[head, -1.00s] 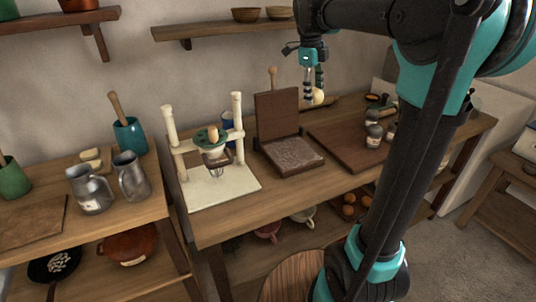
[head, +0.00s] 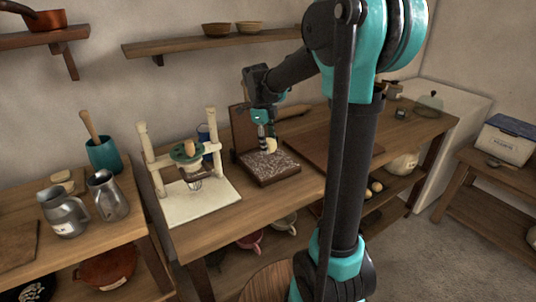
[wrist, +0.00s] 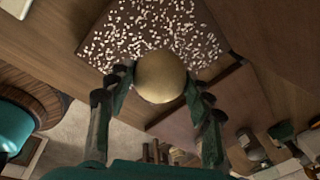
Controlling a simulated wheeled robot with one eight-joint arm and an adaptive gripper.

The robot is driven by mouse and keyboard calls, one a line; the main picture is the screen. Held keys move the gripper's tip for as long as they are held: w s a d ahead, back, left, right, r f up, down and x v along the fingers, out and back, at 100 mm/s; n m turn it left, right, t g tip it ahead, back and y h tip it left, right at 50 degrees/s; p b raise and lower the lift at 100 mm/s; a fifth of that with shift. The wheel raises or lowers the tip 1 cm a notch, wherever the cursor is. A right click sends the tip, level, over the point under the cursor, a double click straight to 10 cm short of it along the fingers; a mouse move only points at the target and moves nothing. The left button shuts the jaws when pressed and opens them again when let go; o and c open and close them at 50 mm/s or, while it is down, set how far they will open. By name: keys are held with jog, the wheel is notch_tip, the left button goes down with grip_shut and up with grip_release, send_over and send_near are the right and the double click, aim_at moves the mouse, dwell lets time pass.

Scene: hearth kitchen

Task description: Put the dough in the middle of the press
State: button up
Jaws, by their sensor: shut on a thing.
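The dough, a pale tan ball (head: 271,146), also shows large in the wrist view (wrist: 160,76). My gripper (head: 267,140) is shut on it; its two fingers (wrist: 158,85) hold the ball from both sides. The press is dark wood with its lid (head: 240,125) standing open at the back. Its flat base (head: 272,170) has a pale speckled top, which also shows in the wrist view (wrist: 145,30). The dough is above this plate, overlapping its edge in the wrist view. Whether it touches the plate cannot be told.
A cream stand (head: 190,205) with a green-topped whisk tool is left of the press. A brown board (head: 308,150) lies to its right. Metal jugs (head: 64,213) and a teal utensil pot (head: 104,155) stand further left. A wall shelf (head: 200,42) hangs above.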

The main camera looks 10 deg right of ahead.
jog(key=shift+f, duration=2.5)
jog(key=o, duration=0.9)
jog(key=shift+f, duration=0.1)
jog(key=shift+c, duration=0.2)
jog(key=r, duration=0.4)
jog(key=a+r, duration=0.1)
jog(key=r, duration=0.7)
jog(key=shift+s+a, duration=0.4)
